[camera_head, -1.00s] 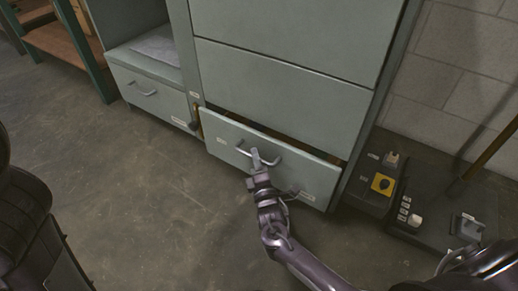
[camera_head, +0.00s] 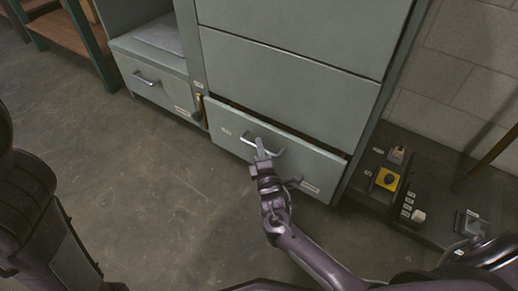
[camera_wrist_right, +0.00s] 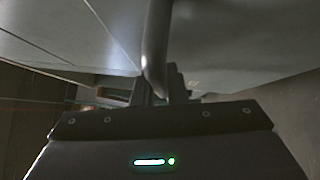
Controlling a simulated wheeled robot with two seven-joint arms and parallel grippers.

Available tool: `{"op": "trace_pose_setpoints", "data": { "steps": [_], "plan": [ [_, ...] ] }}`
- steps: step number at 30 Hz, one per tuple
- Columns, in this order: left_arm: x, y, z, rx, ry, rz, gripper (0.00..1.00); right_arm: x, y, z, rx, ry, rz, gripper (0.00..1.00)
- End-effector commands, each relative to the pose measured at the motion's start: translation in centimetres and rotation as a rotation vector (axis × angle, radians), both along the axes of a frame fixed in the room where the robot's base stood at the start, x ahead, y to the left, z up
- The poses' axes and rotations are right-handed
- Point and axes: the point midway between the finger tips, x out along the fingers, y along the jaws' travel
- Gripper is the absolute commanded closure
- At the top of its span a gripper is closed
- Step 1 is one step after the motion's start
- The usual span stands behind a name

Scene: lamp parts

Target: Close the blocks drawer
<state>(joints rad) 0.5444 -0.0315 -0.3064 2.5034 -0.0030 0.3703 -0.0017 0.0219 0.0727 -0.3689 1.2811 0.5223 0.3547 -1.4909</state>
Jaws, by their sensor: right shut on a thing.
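The drawer (camera_head: 300,163) is the low one in the grey-green cabinet. It stands slightly open, with a dark gap along its top edge. Its label is too small to read. Its curved metal handle (camera_head: 277,152) is on the front. In the right wrist view the handle bar (camera_wrist_right: 156,50) runs down between the fingers (camera_wrist_right: 160,88).
A shut drawer (camera_head: 155,88) with its own handle is to the left. A yellow latch-like piece (camera_head: 199,108) sits between the two drawers. A dark platform with a yellow switch box (camera_head: 388,180) is at the right. The concrete floor (camera_head: 150,190) in front is clear.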

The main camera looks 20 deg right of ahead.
Motion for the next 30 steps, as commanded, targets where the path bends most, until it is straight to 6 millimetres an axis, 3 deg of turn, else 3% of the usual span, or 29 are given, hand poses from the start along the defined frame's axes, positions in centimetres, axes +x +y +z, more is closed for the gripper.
{"op": "trace_pose_setpoints", "data": {
  "steps": [6, 15, 16, 20, 30],
  "plan": [
    [0.1, 0.0, 0.0, 0.000, 0.002, 0.000, 1.00, 2.3, -2.9, 0.1, -0.003, 0.000, -0.001, 1.00],
    [0.3, -0.1, -0.1, 0.001, 0.007, 0.000, 1.00, 2.6, -3.5, 0.1, -0.001, 0.000, -0.006, 1.00],
    [0.3, -0.1, -0.1, 0.001, 0.006, 0.000, 1.00, 2.6, -3.5, 0.1, -0.002, 0.000, -0.006, 0.84],
    [0.3, -0.1, -0.1, 0.001, 0.006, 0.000, 1.00, 2.5, -3.4, 0.1, -0.001, 0.001, -0.004, 0.67],
    [0.2, -0.1, 0.3, 0.002, 0.004, -0.001, 1.00, 2.1, -3.2, 0.1, -0.001, 0.002, -0.001, 0.66]
  ]
}}
